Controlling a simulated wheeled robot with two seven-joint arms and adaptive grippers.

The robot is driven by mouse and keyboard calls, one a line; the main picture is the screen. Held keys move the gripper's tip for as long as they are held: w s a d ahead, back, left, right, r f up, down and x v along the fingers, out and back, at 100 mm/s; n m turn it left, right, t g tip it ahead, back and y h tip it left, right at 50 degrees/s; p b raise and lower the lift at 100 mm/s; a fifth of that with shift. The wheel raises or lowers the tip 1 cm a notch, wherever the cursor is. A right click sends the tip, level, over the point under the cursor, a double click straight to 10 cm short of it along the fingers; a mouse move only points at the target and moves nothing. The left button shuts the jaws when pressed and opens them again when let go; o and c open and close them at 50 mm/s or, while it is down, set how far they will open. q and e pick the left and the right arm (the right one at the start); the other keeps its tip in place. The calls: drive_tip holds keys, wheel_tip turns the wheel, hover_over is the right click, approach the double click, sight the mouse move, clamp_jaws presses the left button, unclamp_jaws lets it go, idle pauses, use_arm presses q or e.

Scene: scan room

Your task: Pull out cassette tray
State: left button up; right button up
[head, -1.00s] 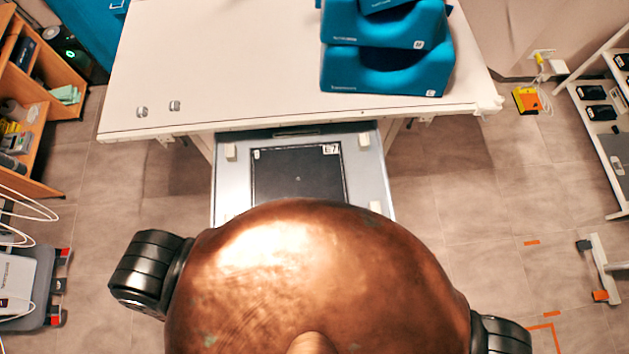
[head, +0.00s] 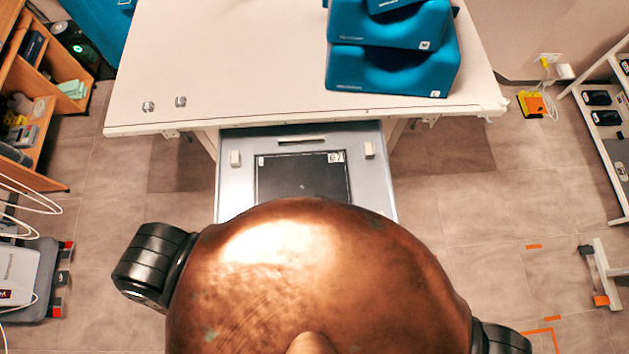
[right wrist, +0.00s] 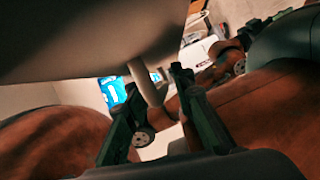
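The cassette tray (head: 377,190) is a grey metal drawer pulled out from under the white table. A dark square cassette plate (head: 300,178) lies in it between two small white blocks. My copper-coloured body covers the tray's near part and front edge in the head view. In the right wrist view my right gripper (right wrist: 154,80) has its two dark fingers on either side of a pale handle (right wrist: 150,90). My left gripper is not seen in the head view.
The white table (head: 230,60) carries blue foam positioners (head: 390,65) and two small metal pieces (head: 164,104). Orange shelves (head: 35,130) stand left and a white rack (head: 605,120) right. The floor beside the tray is clear.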

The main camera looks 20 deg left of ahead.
drive_tip(key=shift+w, duration=0.25)
drive_tip(key=d+r, duration=0.1)
drive_tip(key=d, duration=1.1)
drive_tip(key=shift+s, duration=0.35)
drive_tip(key=shift+s, duration=0.1)
